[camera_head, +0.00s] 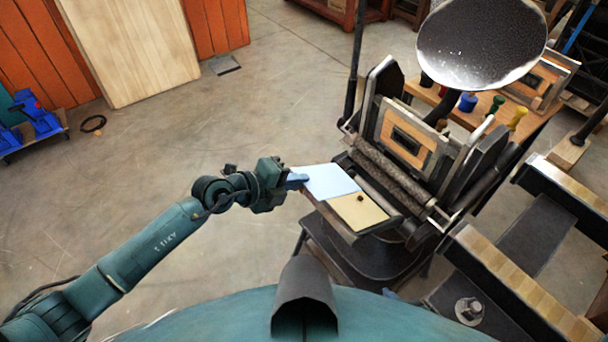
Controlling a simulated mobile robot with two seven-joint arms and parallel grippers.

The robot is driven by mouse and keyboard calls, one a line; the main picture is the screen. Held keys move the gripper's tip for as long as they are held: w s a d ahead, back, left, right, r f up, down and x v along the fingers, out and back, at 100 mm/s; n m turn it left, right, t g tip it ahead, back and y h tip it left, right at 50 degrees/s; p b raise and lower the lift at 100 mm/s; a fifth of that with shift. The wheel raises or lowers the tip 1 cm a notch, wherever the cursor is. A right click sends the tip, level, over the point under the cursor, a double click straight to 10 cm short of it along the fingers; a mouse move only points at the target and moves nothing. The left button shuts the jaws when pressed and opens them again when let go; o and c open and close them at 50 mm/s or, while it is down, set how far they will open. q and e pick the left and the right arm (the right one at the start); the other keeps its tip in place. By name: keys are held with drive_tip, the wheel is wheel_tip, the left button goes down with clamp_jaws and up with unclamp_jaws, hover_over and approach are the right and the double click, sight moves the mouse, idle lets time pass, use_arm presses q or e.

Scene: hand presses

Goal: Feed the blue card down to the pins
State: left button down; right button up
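The light blue card (334,181) lies flat at the upper left part of the press's feed board (334,224), beside a tan panel (364,211) with a small dark knob. My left gripper (299,179) is at the card's left edge. Its fingers look like one narrow shape overlapping that edge and appear closed on it. The press (398,142) stands just beyond, with a dark roller and an upright wooden frame. I cannot make out the pins at this size. My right gripper is not in view.
A round ink disc (482,44) rises above the press. Small coloured bottles stand on a wooden bench (540,125) behind it. A dark stand with wooden slats (520,290) is at the lower right. The concrete floor left of the press is mostly clear.

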use_arm(q)
drive_tip(key=shift+f, duration=0.15)
